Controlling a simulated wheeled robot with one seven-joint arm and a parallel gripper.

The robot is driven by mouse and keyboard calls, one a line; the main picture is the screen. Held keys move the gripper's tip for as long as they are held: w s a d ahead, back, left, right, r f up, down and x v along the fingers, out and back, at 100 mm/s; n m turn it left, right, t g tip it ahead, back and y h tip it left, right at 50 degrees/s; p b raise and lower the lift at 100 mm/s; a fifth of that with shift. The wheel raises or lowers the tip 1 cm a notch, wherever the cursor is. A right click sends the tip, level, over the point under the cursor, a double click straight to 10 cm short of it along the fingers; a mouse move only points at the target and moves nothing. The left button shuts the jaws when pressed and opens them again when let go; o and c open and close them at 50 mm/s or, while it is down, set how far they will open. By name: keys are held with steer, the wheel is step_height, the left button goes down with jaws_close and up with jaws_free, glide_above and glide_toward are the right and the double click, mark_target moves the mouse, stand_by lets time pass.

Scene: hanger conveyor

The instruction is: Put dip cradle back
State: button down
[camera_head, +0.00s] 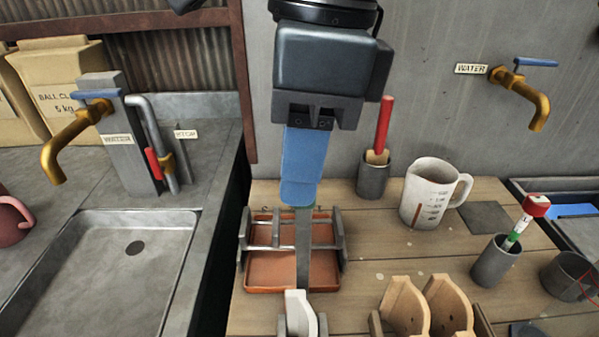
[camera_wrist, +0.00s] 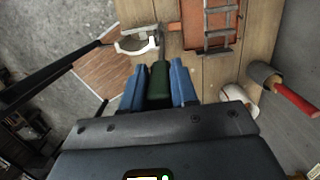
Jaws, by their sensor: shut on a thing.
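My gripper (camera_head: 301,196) is above the wooden bench with its blue fingers pointing down. In the wrist view my gripper (camera_wrist: 158,68) is shut on the dark green handle (camera_wrist: 158,85) of a tool, which I take to be the dip cradle. Its flat grey shaft (camera_head: 303,245) runs down from the fingers in front of a shallow orange tray (camera_head: 262,285). A white curved piece (camera_head: 300,315) stands at the shaft's lower end; it also shows in the wrist view (camera_wrist: 138,42). I cannot tell whether the shaft joins it. In the head view the fingers hide the handle.
A metal rack (camera_head: 275,232) spans the orange tray. Right of it stand a grey cup with a red-handled tool (camera_head: 385,125), a white measuring jug (camera_head: 425,195), a grey cup with a marker (camera_head: 497,262) and wooden holders (camera_head: 405,305). A sink (camera_head: 115,270) lies left.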

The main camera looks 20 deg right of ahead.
steer(key=shift+f, duration=1.25)
steer(key=c, duration=0.9)
jaws_free()
steer(key=r, duration=0.4)
steer(key=d+r, duration=0.1)
steer(key=r, duration=0.7)
steer(key=shift+s+d+r+b, duration=0.1)
steer(key=shift+s+d+b, duration=0.05)
steer(key=shift+s+b, duration=0.15)
